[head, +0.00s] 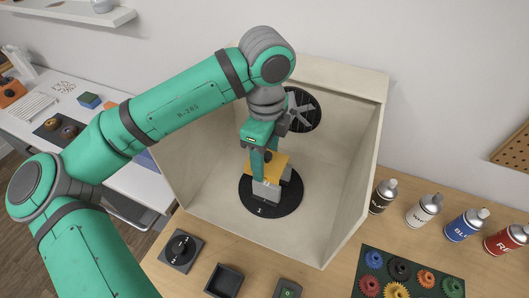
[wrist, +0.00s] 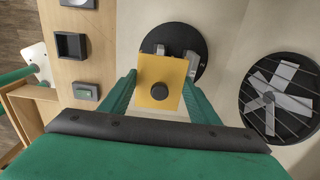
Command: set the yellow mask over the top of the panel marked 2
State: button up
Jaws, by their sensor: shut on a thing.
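The yellow mask (head: 277,161) is a flat yellow plate in my gripper (head: 264,162), held above the black turntable (head: 274,209) inside the booth. In the wrist view the mask (wrist: 160,70) shows a round black knob (wrist: 159,91) in its middle, between the green fingers of my gripper (wrist: 160,88). A grey panel (head: 265,191) stands on the turntable just below the mask; I cannot tell whether they touch. A second grey piece shows beside it, partly hidden. The turntable's front edge carries a "1".
The pale booth (head: 345,160) has walls on both sides and a black fan (head: 300,110) at the back. Several spray cans (head: 424,211) and a tray of gears (head: 398,280) stand at the right. A dial box (head: 180,250), an open dark box (head: 224,281) and a green-button box (head: 289,290) sit in front.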

jog(key=shift+s+f, duration=0.15)
jog(key=shift+s, duration=0.1)
send_over(265, 182)
jog(key=shift+s+f, duration=0.1)
jog(key=shift+f, duration=2)
jog(key=shift+d+f, duration=0.1)
jog(key=shift+f, duration=1.2)
jog(key=shift+f, duration=0.2)
jog(key=shift+f, duration=0.65)
jog(key=o, duration=1.1)
jog(key=shift+r, duration=0.1)
